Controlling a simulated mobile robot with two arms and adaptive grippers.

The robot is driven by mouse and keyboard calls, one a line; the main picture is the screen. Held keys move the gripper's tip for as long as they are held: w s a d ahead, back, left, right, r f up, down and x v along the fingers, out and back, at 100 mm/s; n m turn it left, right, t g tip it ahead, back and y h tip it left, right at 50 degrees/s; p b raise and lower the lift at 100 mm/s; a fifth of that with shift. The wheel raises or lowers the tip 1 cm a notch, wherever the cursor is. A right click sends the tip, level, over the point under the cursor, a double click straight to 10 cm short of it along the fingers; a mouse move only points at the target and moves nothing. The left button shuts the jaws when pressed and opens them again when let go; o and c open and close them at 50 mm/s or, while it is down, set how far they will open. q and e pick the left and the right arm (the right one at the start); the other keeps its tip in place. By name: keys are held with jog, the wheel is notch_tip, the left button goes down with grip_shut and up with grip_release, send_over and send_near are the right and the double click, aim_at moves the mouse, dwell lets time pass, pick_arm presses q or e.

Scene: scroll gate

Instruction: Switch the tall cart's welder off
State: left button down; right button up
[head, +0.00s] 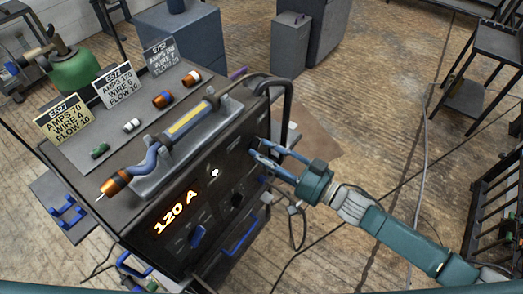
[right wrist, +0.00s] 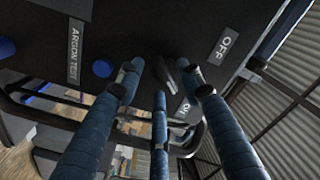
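The tall cart's welder (head: 150,185) is a dark box with a lit orange "120 A" display (head: 176,212) on its front. In the right wrist view, a dark rotary switch handle (right wrist: 172,84) points toward the ON label (right wrist: 183,107); the OFF label (right wrist: 224,45) lies up and to the right. My right gripper (head: 258,151) is at the right part of the welder's front panel. In the wrist view its blue fingers (right wrist: 160,78) are spread apart around the switch handle; contact cannot be told. My left gripper is out of view.
A torch (head: 185,122) and several small coloured parts lie on the welder's top, beside cards such as "E527" (head: 64,118). A blue knob (right wrist: 102,68) sits by the "ARGON TEST" label (right wrist: 75,52). A black rack (head: 497,205) stands at the right; floor between is mostly clear.

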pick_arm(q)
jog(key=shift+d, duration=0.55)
pick_arm(e)
jog(key=shift+w+a, duration=0.3)
jog(key=shift+a, duration=0.1)
grip_shut()
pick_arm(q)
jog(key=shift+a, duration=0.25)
